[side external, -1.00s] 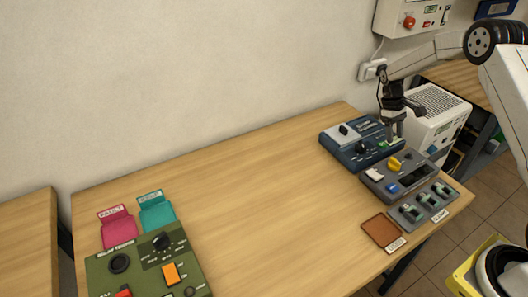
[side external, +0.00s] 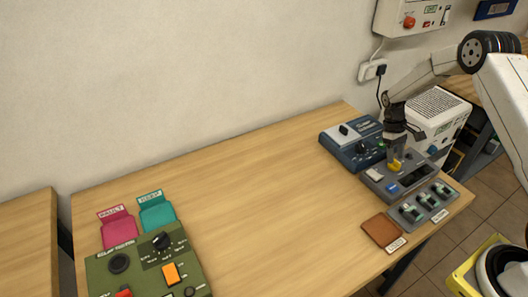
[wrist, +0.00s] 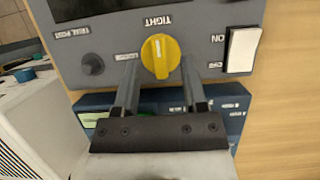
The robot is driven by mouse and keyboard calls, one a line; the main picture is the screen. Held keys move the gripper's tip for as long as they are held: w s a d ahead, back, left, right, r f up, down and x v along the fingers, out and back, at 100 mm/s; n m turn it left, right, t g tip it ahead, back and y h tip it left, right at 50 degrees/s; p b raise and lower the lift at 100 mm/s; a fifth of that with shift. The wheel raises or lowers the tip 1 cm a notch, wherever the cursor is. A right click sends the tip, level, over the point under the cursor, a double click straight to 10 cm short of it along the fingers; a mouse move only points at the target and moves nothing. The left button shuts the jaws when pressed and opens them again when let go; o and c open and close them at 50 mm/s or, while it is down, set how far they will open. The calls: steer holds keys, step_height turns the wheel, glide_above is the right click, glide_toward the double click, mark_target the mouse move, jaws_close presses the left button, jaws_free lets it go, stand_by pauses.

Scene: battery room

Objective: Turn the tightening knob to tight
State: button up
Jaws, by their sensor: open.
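The yellow tightening knob (wrist: 160,56) sits on a grey control box (wrist: 110,31). In the wrist view the word TIGHT is printed upside down above it. A white line on the knob runs nearly straight up the picture, roughly in line with that word; I cannot tell which end is the pointer. My gripper (wrist: 159,66) is open, with one finger on each side of the knob; I cannot tell whether they touch it. In the side view my gripper (side external: 396,163) points down over the grey box (side external: 410,193) and partly hides the knob.
The grey box also carries a white rocker switch (wrist: 243,50) and a dark round knob (wrist: 92,64). A blue box (side external: 350,148) stands just behind it. A panel with several clamps (side external: 426,207) and a brown pad (side external: 382,231) lie in front. The table's middle is clear.

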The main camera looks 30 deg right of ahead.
steer(key=shift+s+f, duration=0.15)
steer(key=shift+f, duration=0.25)
jaws_close()
